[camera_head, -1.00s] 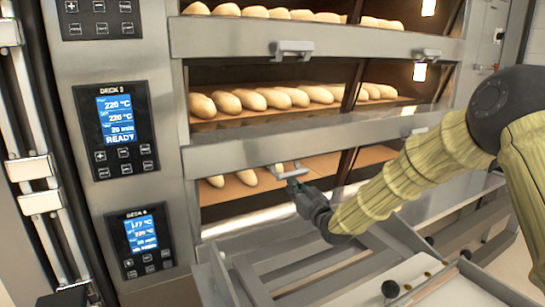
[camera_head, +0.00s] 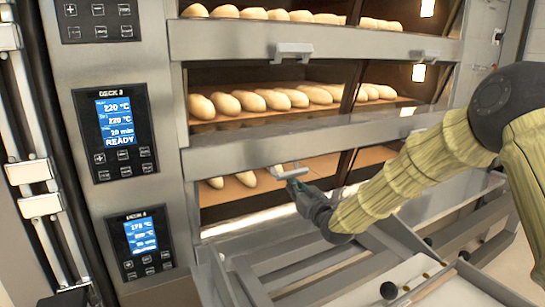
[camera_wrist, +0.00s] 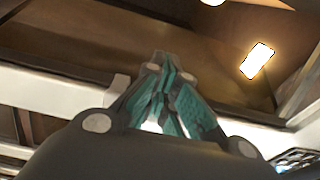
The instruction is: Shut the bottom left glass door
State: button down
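The bottom left glass door's handle (camera_head: 283,172) is a pale bar below the wide metal crosspiece (camera_head: 300,130). The bottom chamber (camera_head: 235,196) behind it is visible and lit, with several loaves (camera_head: 247,178) inside. I cannot tell the door's exact angle, and its glass is hard to make out. My gripper (camera_head: 294,184) is at the right end of the handle, just below it, seemingly touching or very close. In the wrist view, its teal-padded fingers (camera_wrist: 165,80) come together at the tips, with nothing visible held between them. A pale metal bar (camera_wrist: 50,92) crosses behind them.
Control panels (camera_head: 117,130) stand left of the chambers. Two upper decks hold loaves, with handles (camera_head: 293,50) on the upper crosspiece. Metal rails (camera_head: 300,265) lie below my gripper. A bright lamp (camera_wrist: 257,60) shows in the wrist view.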

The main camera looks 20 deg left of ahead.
jog(key=shift+a+r+p, duration=0.1)
jog(key=shift+r+p, duration=0.3)
jog(key=shift+r, duration=0.9)
jog(key=f+v, duration=0.1)
jog(key=v, duration=0.6)
jog(key=shift+f, duration=0.2)
dwell(0.4)
